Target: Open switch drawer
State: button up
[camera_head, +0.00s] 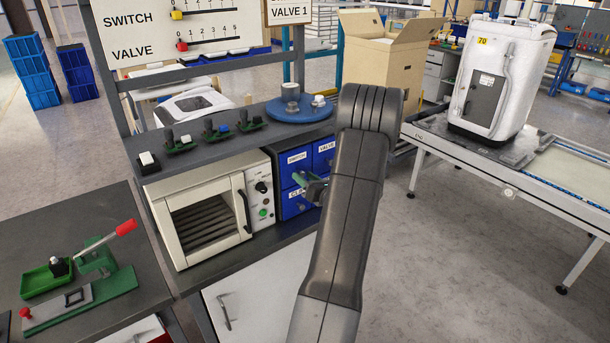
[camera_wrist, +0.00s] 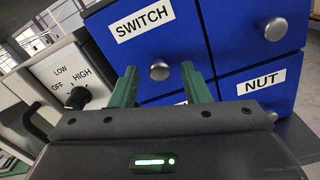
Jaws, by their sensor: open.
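The switch drawer (camera_wrist: 130,65) is blue with a white SWITCH label and a round metal knob (camera_wrist: 160,70). It looks shut, flush with its neighbours. In the head view the switch drawer (camera_head: 287,170) is the upper left one of a small blue cabinet. My gripper (camera_wrist: 159,84) has green fingers, open and empty. The knob appears between the fingertips in the wrist view; I cannot tell whether the fingers reach around it or stop short. In the head view my gripper (camera_head: 308,184) is in front of the cabinet, and my arm hides part of its right side.
The VALVE drawer (camera_head: 326,157) is to the right; the NUT drawer (camera_wrist: 257,95) is at lower right. A white oven (camera_head: 205,220) with a control panel stands left of the cabinet. A dark shelf (camera_head: 215,145) with small switches and a blue round plate (camera_head: 300,112) is above.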

jog(key=shift+w+a, duration=0.2)
jog(key=shift+w, duration=0.05)
grip_shut()
jog(key=b+v, duration=0.3)
jog(key=v, duration=1)
jog(key=shift+s+d, duration=0.25)
grip_release()
